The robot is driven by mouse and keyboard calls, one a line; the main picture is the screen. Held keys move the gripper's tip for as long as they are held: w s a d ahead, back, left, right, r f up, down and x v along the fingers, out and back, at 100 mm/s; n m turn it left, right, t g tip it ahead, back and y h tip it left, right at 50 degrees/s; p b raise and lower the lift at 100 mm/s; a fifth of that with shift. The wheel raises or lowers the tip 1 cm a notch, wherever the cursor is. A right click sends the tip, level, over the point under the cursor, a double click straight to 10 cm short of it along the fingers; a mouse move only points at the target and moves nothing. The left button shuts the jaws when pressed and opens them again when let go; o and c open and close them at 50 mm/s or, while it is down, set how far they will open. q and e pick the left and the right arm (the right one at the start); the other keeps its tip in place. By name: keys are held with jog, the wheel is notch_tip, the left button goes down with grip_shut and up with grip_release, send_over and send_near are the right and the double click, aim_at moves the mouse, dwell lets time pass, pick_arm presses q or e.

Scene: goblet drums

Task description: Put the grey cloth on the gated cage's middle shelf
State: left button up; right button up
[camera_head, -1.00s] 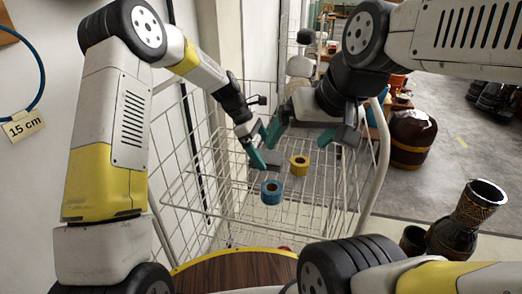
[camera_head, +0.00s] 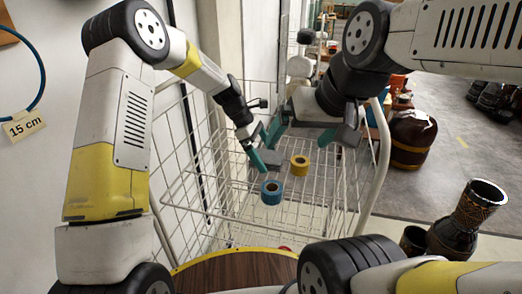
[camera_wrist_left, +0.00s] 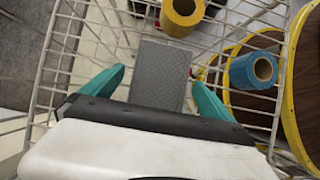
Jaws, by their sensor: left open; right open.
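The grey cloth (camera_wrist_left: 158,75) is a flat, textured rectangle in the left wrist view, lying between and beyond my left gripper's teal fingers. In the head view the cloth (camera_head: 272,157) is a small grey patch beside the fingers. My left gripper (camera_head: 262,147) is open over the cage, and its two spread fingers (camera_wrist_left: 158,78) show no hold on the cloth. The white wire gated cage (camera_head: 190,190) stands ahead; which level bears the cloth I cannot tell. My right gripper (camera_head: 303,133) is open at the cage's far right side, partly hidden by its own body.
A yellow roll (camera_head: 299,165) and a blue roll (camera_head: 271,191) are close to the cloth. A round wooden top with a yellow rim (camera_head: 235,268) is in front of the cage. A dark patterned goblet drum (camera_head: 466,222) stands at right.

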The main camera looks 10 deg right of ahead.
pick_arm(q)
jog(key=shift+c, duration=0.2)
jog(key=c, duration=1.4)
jog(key=shift+r, duration=0.1)
